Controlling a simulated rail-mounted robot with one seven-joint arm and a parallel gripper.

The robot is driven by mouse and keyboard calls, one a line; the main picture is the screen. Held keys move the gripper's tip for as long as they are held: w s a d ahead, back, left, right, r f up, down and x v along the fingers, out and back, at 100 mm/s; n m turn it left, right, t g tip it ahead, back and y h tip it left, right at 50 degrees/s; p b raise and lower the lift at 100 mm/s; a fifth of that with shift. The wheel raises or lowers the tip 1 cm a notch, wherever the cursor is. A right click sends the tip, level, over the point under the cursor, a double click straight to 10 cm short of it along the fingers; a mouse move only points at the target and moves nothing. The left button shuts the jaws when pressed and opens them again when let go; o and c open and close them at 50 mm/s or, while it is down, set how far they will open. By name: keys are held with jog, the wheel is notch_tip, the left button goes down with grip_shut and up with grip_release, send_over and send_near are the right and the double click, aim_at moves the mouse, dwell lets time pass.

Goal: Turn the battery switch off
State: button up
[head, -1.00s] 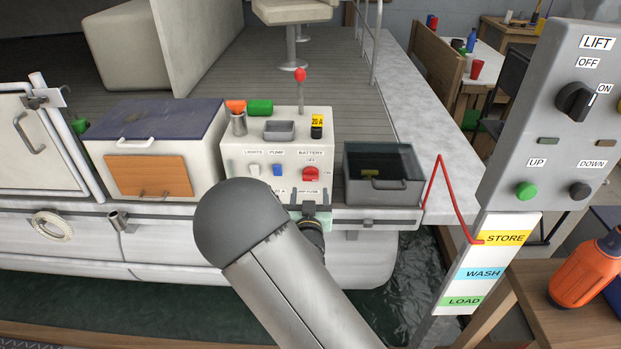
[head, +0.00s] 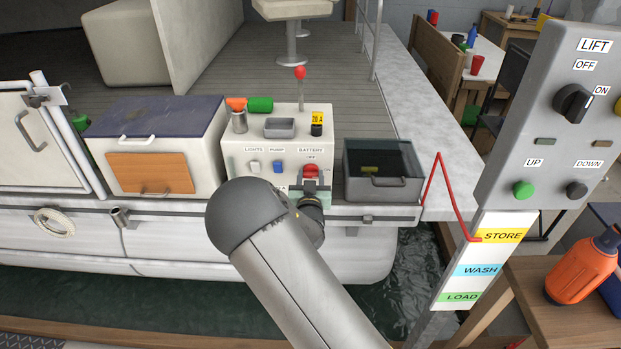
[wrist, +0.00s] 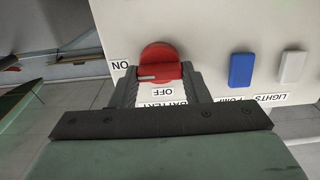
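The battery switch is a round red knob with a raised bar on the white console; it shows in the wrist view (wrist: 160,62) and in the head view (head: 311,171). In the wrist view the console's labels appear inverted, with ON at the knob's left and OFF below it. The white mark on the bar lies on its left half, towards ON. My gripper (wrist: 161,75) has its two fingers apart, one on each side of the red bar; I cannot tell whether they touch it. In the head view my gripper (head: 311,185) is just below the knob and hides part of the panel.
A blue switch (wrist: 241,70) and a white switch (wrist: 291,67) sit beside the knob on the console. A dark open bin (head: 383,188) stands right of the console, and a wooden-fronted box (head: 150,175) stands left. The lift panel (head: 545,130) is at the right.

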jog(key=shift+f+n+b, duration=0.1)
jog(key=shift+n+b, duration=0.2)
jog(key=shift+b, duration=0.15)
jog(key=n+b, duration=0.2)
jog(key=n, duration=0.1)
jog(key=shift+f+b, duration=0.1)
jog(key=shift+b, duration=0.25)
jog(key=n+b, duration=0.2)
jog(key=n, duration=0.2)
jog(key=shift+a, duration=0.15)
jog(key=n+b, duration=0.1)
jog(key=n, duration=0.5)
jog(key=shift+b, duration=0.35)
jog(key=n, duration=0.4)
jog(key=shift+n, duration=0.3)
jog(key=o, duration=1)
